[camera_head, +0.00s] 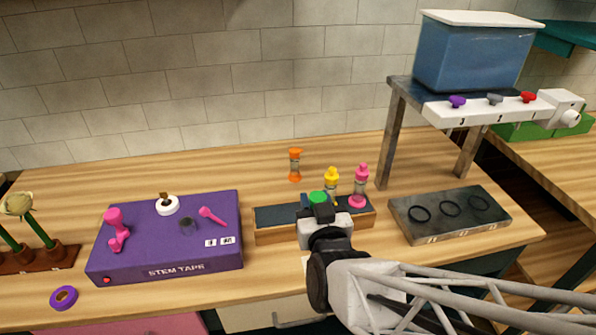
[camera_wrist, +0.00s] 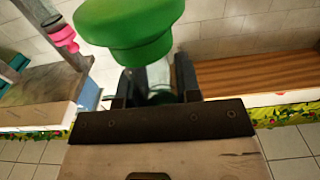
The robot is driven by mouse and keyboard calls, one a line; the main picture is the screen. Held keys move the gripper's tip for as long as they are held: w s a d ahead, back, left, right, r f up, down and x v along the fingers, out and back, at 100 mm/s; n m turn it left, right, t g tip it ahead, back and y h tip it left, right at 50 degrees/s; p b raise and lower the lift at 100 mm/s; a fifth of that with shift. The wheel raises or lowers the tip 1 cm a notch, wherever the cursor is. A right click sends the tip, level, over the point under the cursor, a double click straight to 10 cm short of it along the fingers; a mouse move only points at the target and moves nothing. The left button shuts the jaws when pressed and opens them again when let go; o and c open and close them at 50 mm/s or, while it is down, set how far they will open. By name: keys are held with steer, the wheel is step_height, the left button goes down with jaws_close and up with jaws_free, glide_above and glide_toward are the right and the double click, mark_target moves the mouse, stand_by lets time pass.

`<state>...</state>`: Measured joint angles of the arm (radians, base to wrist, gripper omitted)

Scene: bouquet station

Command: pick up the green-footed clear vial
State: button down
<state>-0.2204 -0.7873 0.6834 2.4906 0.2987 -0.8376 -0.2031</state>
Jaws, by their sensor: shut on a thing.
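The green-footed clear vial shows in the head view as a green end (camera_head: 318,198) above my gripper (camera_head: 320,212). In the wrist view its green end (camera_wrist: 130,25) is large and close, and its clear body (camera_wrist: 158,78) sits between the two dark fingers of my gripper (camera_wrist: 154,88). My gripper is shut on the clear body. In the head view my gripper is over the dark-topped wooden rack (camera_head: 275,216). The vial's lower end is hidden by my gripper, and its height above the rack cannot be told.
A yellow vial (camera_head: 332,175) and a pink vial (camera_head: 361,186) stand close right of the green end. An orange vial (camera_head: 295,165) stands behind. A purple STEM TAPE box (camera_head: 170,245) is left; a grey tray with rings (camera_head: 405,218) and a tank stand (camera_head: 393,135) are right.

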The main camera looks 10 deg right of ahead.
steer(key=shift+s+d+r, duration=0.15)
steer(key=shift+s, duration=1.1)
steer(key=shift+s+d+r, duration=0.15)
steer(key=shift+s, duration=1.05)
steer(key=shift+s, duration=0.1)
